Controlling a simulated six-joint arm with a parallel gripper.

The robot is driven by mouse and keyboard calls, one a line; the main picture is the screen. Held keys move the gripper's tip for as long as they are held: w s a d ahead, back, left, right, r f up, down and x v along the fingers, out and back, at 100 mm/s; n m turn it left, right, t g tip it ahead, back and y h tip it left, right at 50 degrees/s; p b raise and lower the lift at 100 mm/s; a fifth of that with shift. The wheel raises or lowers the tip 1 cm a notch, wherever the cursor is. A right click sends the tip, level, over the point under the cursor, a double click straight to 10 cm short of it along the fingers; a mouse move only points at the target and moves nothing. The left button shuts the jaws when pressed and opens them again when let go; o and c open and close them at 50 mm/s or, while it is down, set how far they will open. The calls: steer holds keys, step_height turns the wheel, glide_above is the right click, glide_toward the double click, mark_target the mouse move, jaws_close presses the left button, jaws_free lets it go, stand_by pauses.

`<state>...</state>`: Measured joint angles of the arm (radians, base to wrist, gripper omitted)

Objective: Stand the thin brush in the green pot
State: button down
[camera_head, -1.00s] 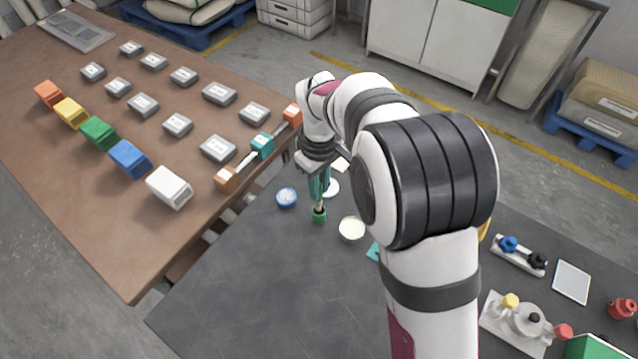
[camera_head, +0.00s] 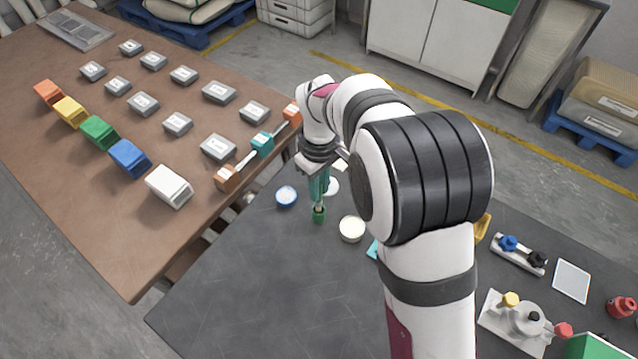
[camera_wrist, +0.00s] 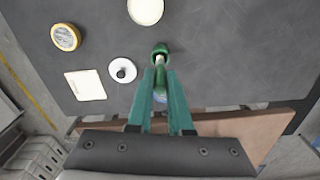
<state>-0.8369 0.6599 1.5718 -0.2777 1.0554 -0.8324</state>
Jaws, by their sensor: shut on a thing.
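My gripper (camera_head: 319,192) is shut on the thin brush (camera_wrist: 160,61), just above the green pot. In the wrist view the brush's pale shaft shows between the teal fingers (camera_wrist: 162,78), and its end meets the mouth of the green pot (camera_wrist: 160,49). In the head view the pot (camera_head: 319,216) stands on the dark table, directly below the fingers. The brush looks close to upright, with its lower end at or inside the pot's opening. How deep it sits is hidden.
A blue-rimmed round dish (camera_head: 286,196) stands left of the pot, and a cream-filled round dish (camera_head: 351,229) stands to its right. A white disc with a dark knob (camera_wrist: 122,71) is close by. The table front (camera_head: 260,290) is clear.

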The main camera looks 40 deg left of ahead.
steer(key=shift+f, duration=1.95)
stand_by(2.6)
steer(key=c, duration=0.8)
jaws_free()
steer(key=shift+o, duration=0.6)
steer(key=o, duration=0.5)
steer(key=shift+r, duration=3.5)
